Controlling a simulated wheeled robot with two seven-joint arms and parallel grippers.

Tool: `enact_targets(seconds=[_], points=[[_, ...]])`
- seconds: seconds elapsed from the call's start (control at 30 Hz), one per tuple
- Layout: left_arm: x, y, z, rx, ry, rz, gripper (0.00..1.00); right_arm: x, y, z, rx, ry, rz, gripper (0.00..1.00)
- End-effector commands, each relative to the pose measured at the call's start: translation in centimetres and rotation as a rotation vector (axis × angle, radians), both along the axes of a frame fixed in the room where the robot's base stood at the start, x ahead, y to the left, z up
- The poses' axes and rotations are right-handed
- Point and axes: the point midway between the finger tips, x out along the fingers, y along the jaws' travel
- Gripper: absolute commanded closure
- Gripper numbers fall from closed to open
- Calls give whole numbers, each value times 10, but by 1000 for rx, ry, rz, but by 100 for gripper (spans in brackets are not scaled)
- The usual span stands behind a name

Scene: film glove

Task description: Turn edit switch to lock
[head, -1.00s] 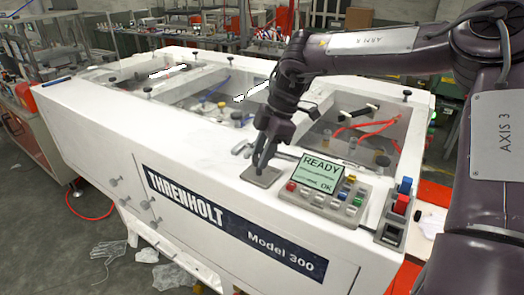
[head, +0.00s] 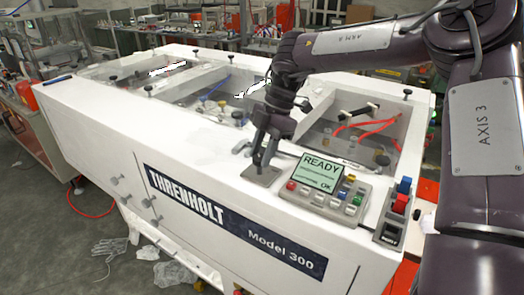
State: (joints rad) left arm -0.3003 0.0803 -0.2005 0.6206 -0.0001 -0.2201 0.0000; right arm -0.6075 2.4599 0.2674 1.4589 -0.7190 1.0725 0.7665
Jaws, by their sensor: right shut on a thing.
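The edit switch sits on a small grey plate (head: 260,176) on the machine's white top, left of the control panel. My right gripper (head: 263,166) points down at this plate and is shut on a small part there, likely the switch's key or knob. The fingers hide most of that part, so its turned position cannot be told. The control panel (head: 325,186) has a green screen reading READY and OK. My left gripper is not in view.
The white machine (head: 110,130) has clear-covered bays with black knobs. A grey box with blue and red rocker switches (head: 396,210) stands right of the panel. Gloves (head: 108,247) and plastic (head: 174,273) lie on the floor at lower left.

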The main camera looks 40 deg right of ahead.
Motion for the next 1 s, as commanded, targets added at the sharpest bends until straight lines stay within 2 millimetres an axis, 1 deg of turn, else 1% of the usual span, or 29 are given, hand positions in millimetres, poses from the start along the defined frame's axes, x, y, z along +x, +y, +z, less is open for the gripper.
enact_targets(seconds=[0.03,0.07,0.2,0.47,0.57,0.67,0.87,0.9,1.0], points=[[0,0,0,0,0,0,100,0,0,0,0,-2,2,90],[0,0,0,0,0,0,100,0,0,0,0,-2,1,65],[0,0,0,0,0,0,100,0,0,0,0,-2,1,47],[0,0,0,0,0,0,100,0,0,0,0,-1,1,47],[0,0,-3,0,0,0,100,1,-3,5,-1,-3,-1,47],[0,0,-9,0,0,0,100,2,-7,17,-3,-6,1,47],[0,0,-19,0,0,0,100,2,-21,49,-4,-6,0,47],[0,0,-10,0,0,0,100,1,-23,59,-2,-3,0,47],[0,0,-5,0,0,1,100,1,-28,69,-1,-2,0,47]])
